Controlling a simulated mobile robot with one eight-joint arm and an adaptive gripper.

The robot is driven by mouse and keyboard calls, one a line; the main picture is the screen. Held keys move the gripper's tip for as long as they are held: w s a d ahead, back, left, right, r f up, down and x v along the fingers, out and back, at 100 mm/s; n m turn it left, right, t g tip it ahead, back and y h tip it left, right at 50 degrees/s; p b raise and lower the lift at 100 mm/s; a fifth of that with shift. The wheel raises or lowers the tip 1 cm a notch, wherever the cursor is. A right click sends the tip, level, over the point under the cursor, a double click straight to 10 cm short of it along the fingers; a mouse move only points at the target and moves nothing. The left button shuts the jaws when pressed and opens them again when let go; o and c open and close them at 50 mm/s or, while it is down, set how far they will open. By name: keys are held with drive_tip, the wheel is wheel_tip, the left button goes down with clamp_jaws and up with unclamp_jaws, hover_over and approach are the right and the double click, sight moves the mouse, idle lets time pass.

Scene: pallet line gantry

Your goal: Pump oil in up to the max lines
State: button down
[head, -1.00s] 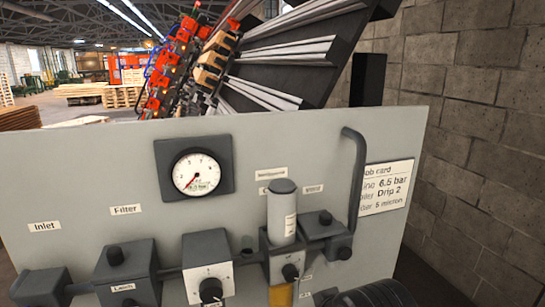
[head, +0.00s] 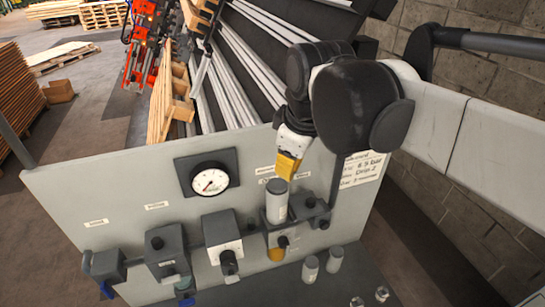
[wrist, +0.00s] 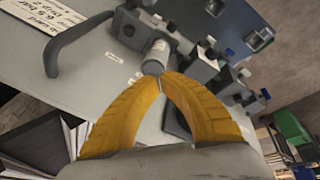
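My gripper (head: 285,174) points down just above a grey-capped, pale labelled cylinder (head: 276,205) standing on the lubricator block (head: 279,238). In the wrist view, the two yellow fingers of my gripper (wrist: 163,77) arch together and their tips meet beside that cylinder (wrist: 157,57). I see nothing between the tips. Whether they touch the cylinder I cannot tell. An amber bowl (head: 276,253) hangs under the lubricator block. Its oil level and max lines are too small to read.
A pressure gauge (head: 209,181), a regulator (head: 222,235) and a filter unit (head: 167,250) sit left on the grey panel (head: 110,190). Two small canisters, a left one (head: 310,268) and a right one (head: 335,258), stand on the bench below. A job card (head: 362,169) is at right, partly behind my arm.

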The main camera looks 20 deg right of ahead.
sight(274, 182)
drive_tip(key=w+r+n+g, duration=0.3)
drive_tip(key=w+r+n, duration=0.1)
drive_tip(key=w+n, duration=0.4)
drive_tip(key=shift+a+r+n+g, duration=0.25)
drive_tip(key=shift+r+n+g, duration=0.15)
drive_tip(key=shift+n, duration=0.4)
wheel_tip(274, 182, down, 14)
drive_tip(key=shift+f+p, duration=0.1)
drive_tip(key=shift+p, duration=0.55)
